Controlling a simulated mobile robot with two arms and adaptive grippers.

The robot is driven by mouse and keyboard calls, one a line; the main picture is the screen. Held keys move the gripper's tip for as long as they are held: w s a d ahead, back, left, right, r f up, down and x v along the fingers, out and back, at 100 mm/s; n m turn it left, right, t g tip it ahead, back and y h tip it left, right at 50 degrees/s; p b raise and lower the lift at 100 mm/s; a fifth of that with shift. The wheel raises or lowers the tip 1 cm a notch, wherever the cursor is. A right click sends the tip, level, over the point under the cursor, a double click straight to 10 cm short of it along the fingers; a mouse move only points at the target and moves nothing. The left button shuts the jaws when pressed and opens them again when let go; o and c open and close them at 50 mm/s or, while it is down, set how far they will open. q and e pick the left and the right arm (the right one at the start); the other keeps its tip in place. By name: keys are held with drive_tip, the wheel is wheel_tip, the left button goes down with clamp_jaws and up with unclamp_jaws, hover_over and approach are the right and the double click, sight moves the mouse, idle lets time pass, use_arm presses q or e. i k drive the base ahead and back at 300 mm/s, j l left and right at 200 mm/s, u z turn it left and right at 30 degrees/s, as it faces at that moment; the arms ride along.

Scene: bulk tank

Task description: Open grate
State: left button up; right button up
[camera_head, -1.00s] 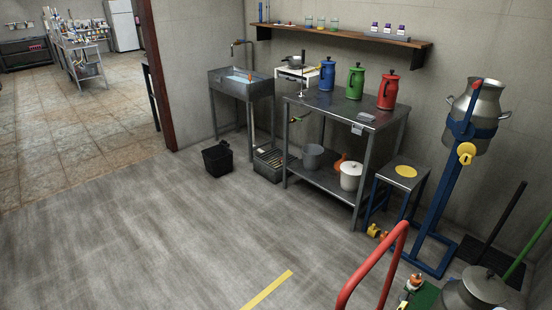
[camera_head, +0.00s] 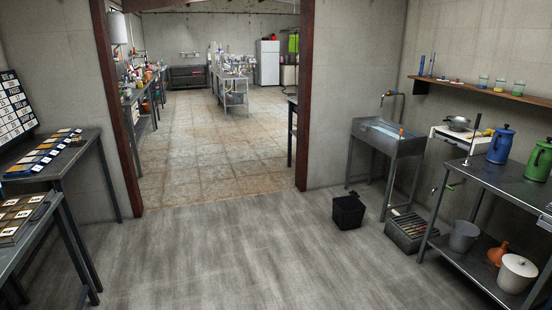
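I cannot make out a grate for certain in this view. A grey slatted crate-like box (camera_head: 408,230) stands on the floor under and beside the sink; whether its top is a grate is too small to tell. Neither of my grippers shows in the head view, so nothing is seen held or touched.
A wide doorway with a brown frame (camera_head: 306,100) opens onto a tiled room. A black bucket (camera_head: 348,211) stands before the metal sink (camera_head: 388,140). A metal table (camera_head: 505,182) is at right, dark tables (camera_head: 62,160) at left. The grey floor (camera_head: 240,255) between is clear.

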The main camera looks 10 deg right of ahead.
sight(415, 214)
drive_tip(key=i+z, duration=0.4)
drive_tip(key=i, duration=0.15)
drive_tip(key=i+j+z, duration=0.15)
drive_tip(key=i+z, duration=0.25)
drive_tip(key=i, duration=0.2)
drive_tip(key=i+j+z, duration=0.35)
drive_tip(key=i, duration=0.15)
